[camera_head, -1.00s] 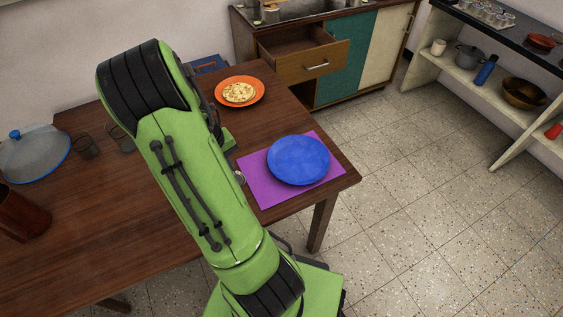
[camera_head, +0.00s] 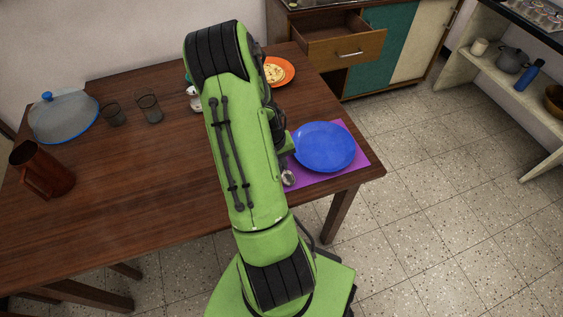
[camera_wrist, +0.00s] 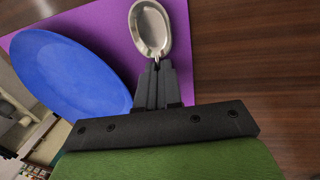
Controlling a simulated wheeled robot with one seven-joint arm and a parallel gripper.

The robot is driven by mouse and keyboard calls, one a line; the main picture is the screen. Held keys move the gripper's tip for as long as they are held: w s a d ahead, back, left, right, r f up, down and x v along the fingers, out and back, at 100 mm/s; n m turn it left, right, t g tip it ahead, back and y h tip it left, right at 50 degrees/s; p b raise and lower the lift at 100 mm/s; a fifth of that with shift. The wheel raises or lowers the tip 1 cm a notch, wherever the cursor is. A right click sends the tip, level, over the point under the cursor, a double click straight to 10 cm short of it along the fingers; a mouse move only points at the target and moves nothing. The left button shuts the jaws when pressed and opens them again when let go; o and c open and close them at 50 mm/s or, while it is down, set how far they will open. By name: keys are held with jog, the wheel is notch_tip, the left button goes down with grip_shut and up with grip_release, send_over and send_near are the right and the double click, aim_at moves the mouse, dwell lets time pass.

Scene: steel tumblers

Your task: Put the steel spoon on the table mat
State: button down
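The steel spoon (camera_wrist: 150,30) shows in the wrist view with its bowl pointing away from my gripper (camera_wrist: 157,68). My gripper's fingers are together on the spoon's handle, and the rest of the handle is hidden. The spoon's bowl appears over the purple table mat (camera_wrist: 106,25); I cannot tell whether it touches the mat. In the head view the spoon's bowl (camera_head: 288,178) shows at the left part of the mat (camera_head: 352,169), left of the blue plate (camera_head: 325,147). My arm hides the gripper there.
The blue plate covers much of the mat. An orange plate with food (camera_head: 281,71) stands behind. An open drawer (camera_head: 347,47) juts out beyond.

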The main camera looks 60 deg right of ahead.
jog(key=shift+f, duration=0.2)
jog(key=c, duration=1.3)
grip_release()
jog(key=shift+r, duration=0.1)
